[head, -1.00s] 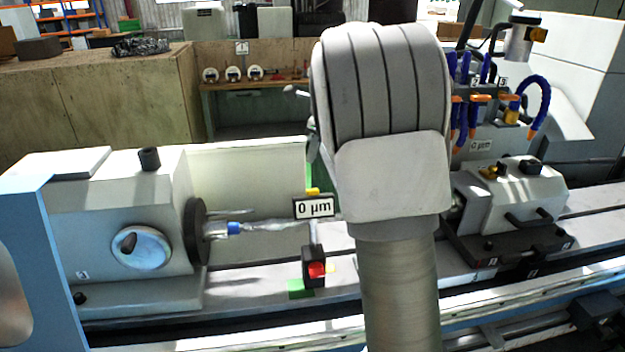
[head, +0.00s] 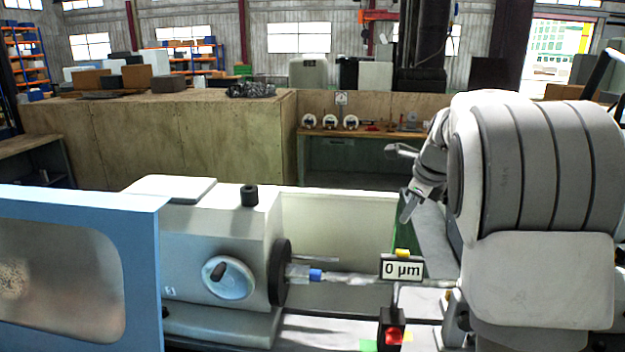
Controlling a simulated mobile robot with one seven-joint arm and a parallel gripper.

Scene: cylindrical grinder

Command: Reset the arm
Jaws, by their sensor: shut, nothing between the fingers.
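My arm (head: 540,190), grey and white, stands large on the right side of the head view. Beyond its left side, my gripper (head: 409,208) hangs with its fingers pointing down, above and behind the grinder's workpiece area. It is shut and holds nothing. It is apart from the shaft (head: 350,278) held between the grinder's centres. My arm hides the right part of the grinder.
The grinder's workhead (head: 215,250) with a dark disc stands left of centre. A blue guard panel (head: 80,265) is at far left.

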